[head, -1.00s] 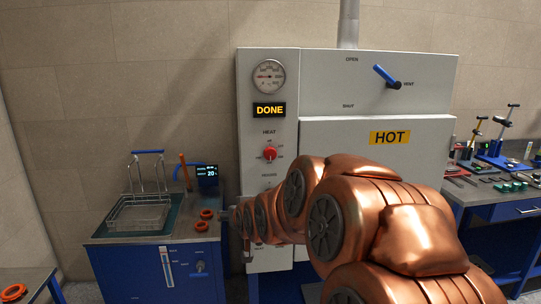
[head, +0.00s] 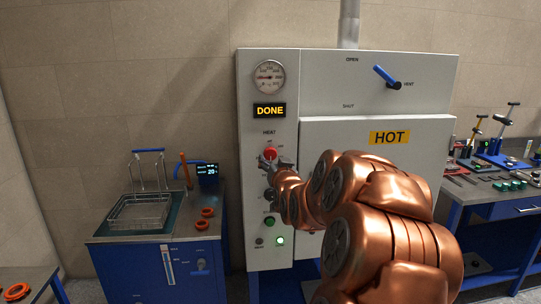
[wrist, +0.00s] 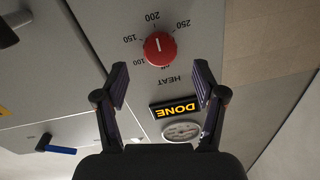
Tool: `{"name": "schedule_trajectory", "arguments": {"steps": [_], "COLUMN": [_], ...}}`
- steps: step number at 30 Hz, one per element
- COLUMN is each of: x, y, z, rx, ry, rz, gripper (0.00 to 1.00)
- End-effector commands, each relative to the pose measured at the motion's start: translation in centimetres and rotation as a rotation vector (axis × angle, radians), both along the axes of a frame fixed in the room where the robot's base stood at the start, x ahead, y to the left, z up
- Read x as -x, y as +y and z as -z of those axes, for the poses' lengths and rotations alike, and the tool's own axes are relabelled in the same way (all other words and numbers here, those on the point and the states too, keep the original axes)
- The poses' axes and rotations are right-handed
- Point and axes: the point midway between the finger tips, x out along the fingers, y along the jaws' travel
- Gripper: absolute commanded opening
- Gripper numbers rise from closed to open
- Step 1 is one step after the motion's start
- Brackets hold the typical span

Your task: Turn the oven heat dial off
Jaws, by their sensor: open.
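The red heat dial (head: 270,153) is on the oven's front panel under the HEAT label. In the wrist view the dial (wrist: 159,48) has a white line along the direction of the 200 mark; 100, 150 and 250 are also printed around it. My gripper (head: 264,163) is just in front of the panel at the dial's lower edge in the head view. In the wrist view my gripper (wrist: 162,73) is open and empty, its fingers spread wider than the dial, with the dial beyond the tips. It does not visibly touch the dial.
The DONE display (head: 269,111) and round gauge (head: 269,77) are above the dial. A dark knob (head: 269,194) and green button (head: 269,221) are below it. The oven door bears a HOT sign (head: 389,137). The blue vent lever (head: 385,75) sticks out at upper right.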

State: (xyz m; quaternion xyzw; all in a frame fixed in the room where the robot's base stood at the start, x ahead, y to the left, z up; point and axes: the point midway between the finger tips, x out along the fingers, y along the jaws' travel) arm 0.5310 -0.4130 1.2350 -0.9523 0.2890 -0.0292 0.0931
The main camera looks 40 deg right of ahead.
Motion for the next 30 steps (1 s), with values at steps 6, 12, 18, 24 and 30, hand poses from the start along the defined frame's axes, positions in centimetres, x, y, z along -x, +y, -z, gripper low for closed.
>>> {"name": "schedule_trajectory", "arguments": {"steps": [6,12,18,24,30], "x": [-1.9,-3.5,-4.4,-4.6,-4.5], "y": [-1.2,-2.3,-2.9,-2.9,-2.9], "z": [0.0,-0.2,0.1,0.1,0.1], "rx": [-0.003,-0.001,-0.003,-0.002,-0.002], "ry": [0.004,0.001,0.003,0.002,0.002], "rz": [-0.002,0.000,-0.001,-0.001,-0.001], "gripper": [0.70,0.70,0.70,0.70,0.58]}}
